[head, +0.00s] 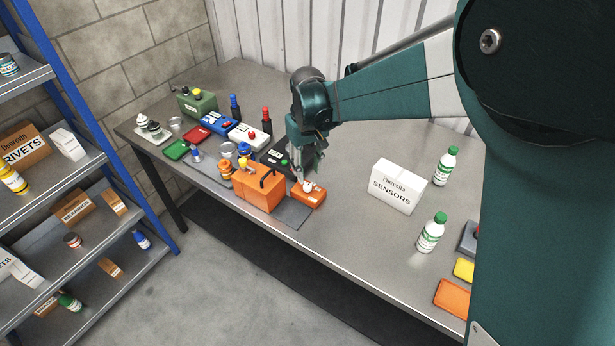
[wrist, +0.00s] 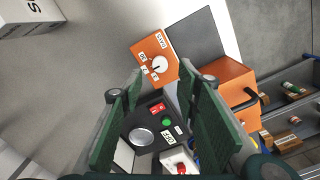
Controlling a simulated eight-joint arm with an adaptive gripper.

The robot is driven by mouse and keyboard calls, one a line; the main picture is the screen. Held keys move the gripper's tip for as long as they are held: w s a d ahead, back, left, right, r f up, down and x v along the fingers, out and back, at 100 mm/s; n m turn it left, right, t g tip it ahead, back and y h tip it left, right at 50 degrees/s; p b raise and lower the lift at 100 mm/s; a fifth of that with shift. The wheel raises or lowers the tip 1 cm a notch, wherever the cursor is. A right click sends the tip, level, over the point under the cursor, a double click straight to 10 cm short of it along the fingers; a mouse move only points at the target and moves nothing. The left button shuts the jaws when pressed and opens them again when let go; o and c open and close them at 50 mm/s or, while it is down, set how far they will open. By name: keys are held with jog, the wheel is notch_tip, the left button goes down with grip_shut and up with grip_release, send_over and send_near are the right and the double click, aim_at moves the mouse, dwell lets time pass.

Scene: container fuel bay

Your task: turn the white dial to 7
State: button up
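The white dial (wrist: 159,64) sits on the top face of a small orange box (wrist: 146,48). Small white labels stand beside the dial; the digits are too small to read, so I cannot tell its setting. In the head view the dial (head: 308,186) and its orange box (head: 310,199) are near the table's front edge. My gripper (head: 308,168) is above the dial, pointing down. In the wrist view my gripper (wrist: 162,86) has its two green fingers wide apart with nothing between them. The dial lies ahead of the fingertips, apart from them.
A larger orange case (head: 260,190) with a black handle stands just left of the dial box. A black box (head: 273,152) with a green button is behind. A white sensors carton (head: 398,186) stands to the right. Several coloured boxes and bottles crowd the left; the table between box and carton is clear.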

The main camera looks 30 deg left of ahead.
jog(key=shift+r, duration=2.55)
jog(key=shift+d, duration=0.1)
jog(key=w+d+r+m+t+b, duration=0.15)
jog(key=d+r, duration=0.25)
jog(key=d, duration=0.7)
jog(key=d+r+m+y, duration=0.1)
jog(key=d+r+m, duration=0.15)
jog(key=d, duration=0.85)
jog(key=w+d+r+m+t+b, duration=0.1)
jog(key=d+r, duration=0.3)
jog(key=d, duration=0.7)
jog(key=s+d+f+m+t, duration=0.1)
jog(key=s+d+m, duration=0.1)
jog(key=s+d, duration=0.3)
jog(key=s+d+f+m+t+b, duration=0.1)
jog(key=s+d, duration=0.4)
jog(key=d, duration=0.8)
jog(key=s+d+f+m+t+h+b, duration=0.1)
jog(key=s+d+m, duration=0.3)
jog(key=d, duration=0.6)
jog(key=shift+s+f+t, duration=0.6)
jog(key=shift+s+t, duration=0.25)
jog(key=shift+s, duration=0.05)
jog(key=shift+d, duration=0.1)
